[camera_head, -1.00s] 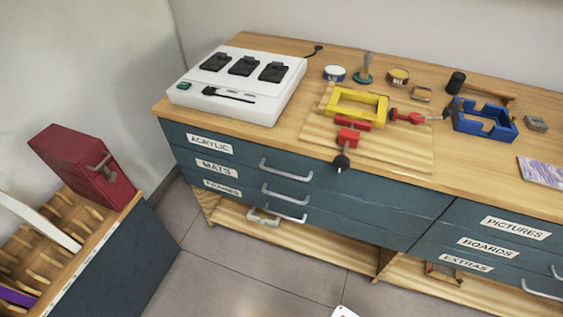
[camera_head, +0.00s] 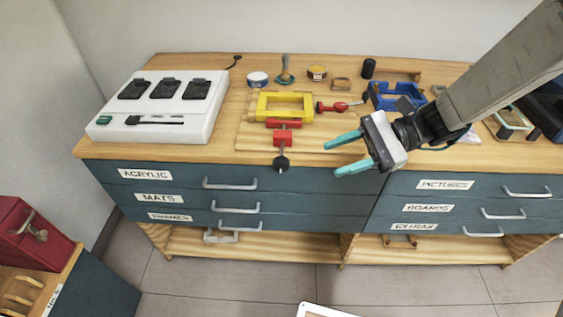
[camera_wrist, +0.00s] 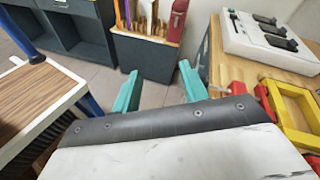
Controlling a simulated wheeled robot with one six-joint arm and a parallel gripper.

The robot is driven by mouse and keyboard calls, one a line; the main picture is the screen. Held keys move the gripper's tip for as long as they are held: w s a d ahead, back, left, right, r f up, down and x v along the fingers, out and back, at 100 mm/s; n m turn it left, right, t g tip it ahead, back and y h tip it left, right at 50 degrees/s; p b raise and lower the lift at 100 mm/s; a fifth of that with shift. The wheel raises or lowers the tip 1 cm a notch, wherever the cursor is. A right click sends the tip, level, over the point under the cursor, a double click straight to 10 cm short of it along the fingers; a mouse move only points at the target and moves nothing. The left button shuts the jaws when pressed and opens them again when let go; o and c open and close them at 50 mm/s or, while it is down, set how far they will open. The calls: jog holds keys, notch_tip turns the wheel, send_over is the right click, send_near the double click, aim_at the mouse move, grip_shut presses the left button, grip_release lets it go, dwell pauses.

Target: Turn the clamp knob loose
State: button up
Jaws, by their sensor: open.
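A red clamp (camera_head: 283,138) with a black knob (camera_head: 281,163) sits at the front edge of the workbench, against a yellow frame (camera_head: 285,107). The knob hangs just past the bench edge, over the drawer front. A second red clamp (camera_head: 335,107) lies at the frame's right side. My gripper (camera_head: 345,156) is open and empty, right of the knob and apart from it, its teal fingers pointing left. In the wrist view the open fingers (camera_wrist: 158,78) show with nothing between them. The yellow frame (camera_wrist: 294,105) and red clamp parts (camera_wrist: 262,97) are at the right there; the knob is not clear.
A white charger (camera_head: 160,107) stands on the bench's left. Tins, a blue frame (camera_head: 395,97) and tools lie along the back and right. Drawer handles (camera_head: 230,184) stick out below the top. A red box (camera_head: 33,235) stands at lower left. The floor in front is largely clear.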

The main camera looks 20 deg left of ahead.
aim_at(281, 163)
jog(key=w+a+f+m+t+y, duration=0.35)
jog(key=w+a+f+m, duration=0.25)
jog(key=f, duration=0.4)
jog(key=shift+m+g+y, duration=0.25)
jog(key=shift+m+y, duration=0.05)
jog(key=shift+y, duration=0.15)
jog(key=x, duration=0.8)
jog(key=shift+s+f, duration=0.1)
jog(key=shift+f, duration=0.1)
jog(key=c, duration=0.8)
